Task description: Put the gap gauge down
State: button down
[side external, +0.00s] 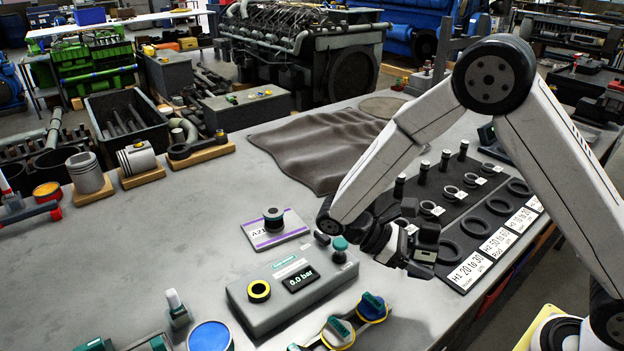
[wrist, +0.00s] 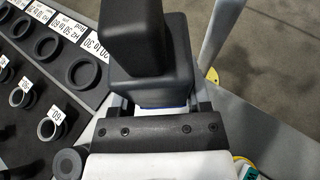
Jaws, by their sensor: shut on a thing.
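In the wrist view my gripper (wrist: 158,108) is shut on a black blocky thing, which I take to be the gap gauge (wrist: 152,78). It has a wide block and a narrower block rising from it. A thin blue strip shows at its base between the fingers. In the side view the gap gauge (side external: 428,236) shows as a small dark block at the jaws. I cannot tell whether it touches the bench.
A dark mat (side external: 455,225) holds several rings, black pegs and H1, H2 and H3 labels. A grey pressure box (side external: 291,290) reading 0.0 bar stands left of my gripper. A purple-edged plate (side external: 268,236) lies behind it. A brown cloth (side external: 312,150) lies farther back. The left middle bench is clear.

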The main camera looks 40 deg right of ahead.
jog(key=w+a+m+y, duration=0.3)
jog(key=a+m+y, duration=0.4)
jog(key=y, duration=0.1)
jog(key=w+a+m+y, duration=0.2)
jog(key=a+m+y, duration=0.5)
jog(key=a+y, duration=0.1)
jog(key=w+a+r+m+t+y, duration=0.3)
jog(key=w+a+m+t, duration=0.1)
jog(key=w+m+t, duration=0.25)
jog(key=w+a+r+m+t+y, duration=0.3)
jog(key=w+a+m+t, duration=0.15)
jog(key=w, duration=0.25)
jog(key=shift+w+d+f, duration=0.1)
jog(key=shift+d+f, duration=0.15)
jog(key=shift+f, duration=0.85)
jog(key=shift+w+d+f, duration=0.1)
jog(key=shift+d+f, duration=0.1)
jog(key=shift+f, duration=0.9)
